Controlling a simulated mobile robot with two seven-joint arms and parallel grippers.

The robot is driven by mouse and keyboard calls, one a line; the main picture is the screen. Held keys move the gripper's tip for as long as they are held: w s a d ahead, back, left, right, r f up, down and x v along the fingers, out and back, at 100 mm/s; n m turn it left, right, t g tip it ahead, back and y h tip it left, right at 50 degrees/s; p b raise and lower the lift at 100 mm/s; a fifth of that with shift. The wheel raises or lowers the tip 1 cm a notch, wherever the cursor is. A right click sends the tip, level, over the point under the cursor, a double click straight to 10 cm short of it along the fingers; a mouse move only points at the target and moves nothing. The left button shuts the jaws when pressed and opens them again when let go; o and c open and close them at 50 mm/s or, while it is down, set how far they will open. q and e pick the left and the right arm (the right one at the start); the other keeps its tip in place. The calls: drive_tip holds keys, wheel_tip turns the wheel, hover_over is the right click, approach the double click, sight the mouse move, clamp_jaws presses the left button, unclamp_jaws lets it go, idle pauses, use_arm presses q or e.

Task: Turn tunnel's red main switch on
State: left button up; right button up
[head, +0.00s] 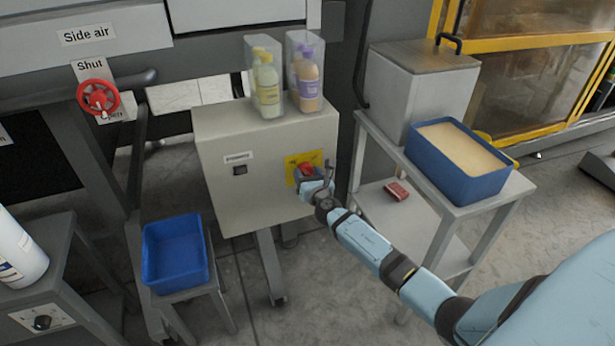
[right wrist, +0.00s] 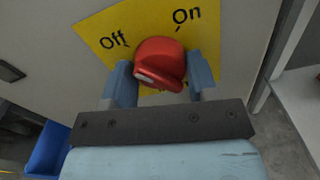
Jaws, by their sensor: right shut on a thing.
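The red main switch (head: 306,168) sits on a yellow plate on the front of a beige cabinet (head: 265,195). In the right wrist view the red switch (right wrist: 160,60) fills the space between my fingers. The yellow plate (right wrist: 98,30) reads "Off" at upper left and "On" at upper right. A pale face shows on the knob's lower left side; I cannot tell which word the knob points at. My right gripper (head: 312,178) reaches the cabinet front, and in the wrist view the gripper (right wrist: 161,80) is shut on the switch. My left gripper is not in view.
Two bottles in clear holders (head: 284,80) stand on the cabinet. A small black switch (head: 240,170) is left of the plate. A blue bin (head: 175,255) stands at lower left. A cart with a blue tray (head: 450,185) is at right. A red valve wheel (head: 98,97) is at left.

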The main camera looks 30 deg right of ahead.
drive_tip(key=m+b, duration=0.2)
drive_tip(key=m, duration=0.3)
drive_tip(key=shift+f+m+b, duration=0.15)
drive_tip(key=shift+m+b, duration=0.15)
drive_tip(key=shift+b, duration=0.05)
drive_tip(key=m+b, duration=0.1)
drive_tip(key=m, duration=0.2)
drive_tip(key=shift+m, duration=0.3)
drive_tip(key=shift+m+b, duration=0.4)
drive_tip(key=shift+m, duration=1.7)
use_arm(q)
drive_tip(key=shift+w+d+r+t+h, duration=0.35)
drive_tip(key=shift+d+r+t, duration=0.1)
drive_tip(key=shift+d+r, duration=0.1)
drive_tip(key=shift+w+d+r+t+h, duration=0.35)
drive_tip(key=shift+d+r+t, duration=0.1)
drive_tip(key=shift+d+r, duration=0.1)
use_arm(e)
drive_tip(key=shift+m, duration=1.4)
drive_tip(key=o, duration=0.9)
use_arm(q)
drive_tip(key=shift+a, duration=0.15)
